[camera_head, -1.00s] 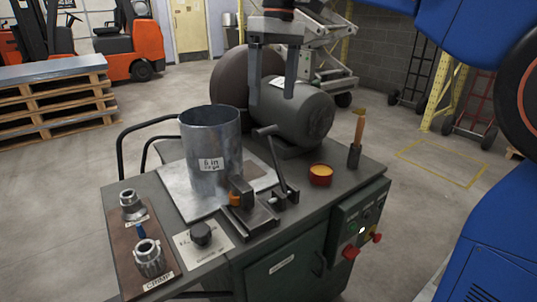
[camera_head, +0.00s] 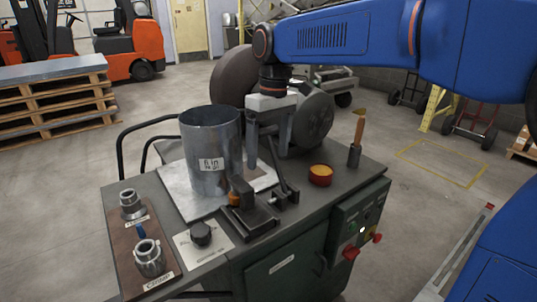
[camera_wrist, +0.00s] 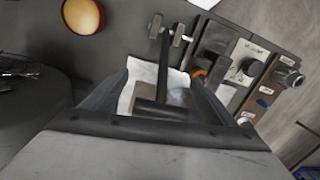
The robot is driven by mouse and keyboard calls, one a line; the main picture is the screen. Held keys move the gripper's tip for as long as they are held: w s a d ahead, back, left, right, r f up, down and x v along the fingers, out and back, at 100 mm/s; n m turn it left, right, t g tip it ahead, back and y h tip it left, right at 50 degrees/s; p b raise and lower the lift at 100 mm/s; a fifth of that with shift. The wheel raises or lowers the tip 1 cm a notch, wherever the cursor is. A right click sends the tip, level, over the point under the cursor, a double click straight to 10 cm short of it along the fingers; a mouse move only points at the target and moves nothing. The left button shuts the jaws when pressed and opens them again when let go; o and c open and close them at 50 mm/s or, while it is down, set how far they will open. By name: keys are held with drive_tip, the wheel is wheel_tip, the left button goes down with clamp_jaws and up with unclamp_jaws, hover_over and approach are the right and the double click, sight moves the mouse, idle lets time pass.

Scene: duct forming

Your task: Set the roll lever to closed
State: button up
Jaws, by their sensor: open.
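The roll lever (camera_head: 279,172) is a dark rod rising from a pivot bracket on the bench, leaning up and left; I take it as the task's lever. Its upper end lies beside my gripper (camera_head: 267,158), whose two grey fingers point down just behind it. In the wrist view the lever (camera_wrist: 164,60) runs between the open fingers of my gripper (camera_wrist: 160,80), and a dark crossbar at its end shows between them. I cannot tell whether a finger touches it.
A red cup (camera_head: 320,175) and an upright wooden-handled tool (camera_head: 355,140) stand on the bench's right. A motor (camera_head: 318,122) sits behind the gripper. A black knob (camera_head: 201,234) and metal dies (camera_head: 149,258) are at front left. Red knobs (camera_head: 350,253) face front right.

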sight(275, 159)
drive_tip(key=shift+f, duration=0.55)
drive_tip(key=c, duration=1.4)
drive_tip(key=shift+s+d+r+t+y, duration=0.55)
drive_tip(key=shift+s+t, duration=0.2)
drive_tip(key=shift+t, duration=0.15)
drive_tip(key=shift+s+d+r+t+y, duration=0.4)
drive_tip(key=shift+s+r+t+y, duration=0.1)
drive_tip(key=shift+s+t, duration=0.35)
drive_tip(key=s+d+t+y, duration=0.1)
drive_tip(key=s+t, duration=0.1)
drive_tip(key=t, duration=0.1)
drive_tip(key=shift+s+d+r+y, duration=0.35)
drive_tip(key=shift+s+d+f+t+y, duration=0.1)
drive_tip(key=shift+s+d+t+y, duration=0.45)
drive_tip(key=shift+s+t, duration=0.25)
drive_tip(key=shift+s+d+f+n, duration=0.15)
drive_tip(key=shift+s+d+f, duration=0.2)
drive_tip(key=shift+s, duration=0.3)
drive_tip(key=shift+s+d+f+n, duration=0.1)
drive_tip(key=shift+s+d+n, duration=0.05)
drive_tip(key=shift+s+d, duration=0.4)
drive_tip(key=shift+c, duration=0.6)
drive_tip(key=shift+s+a, duration=0.15)
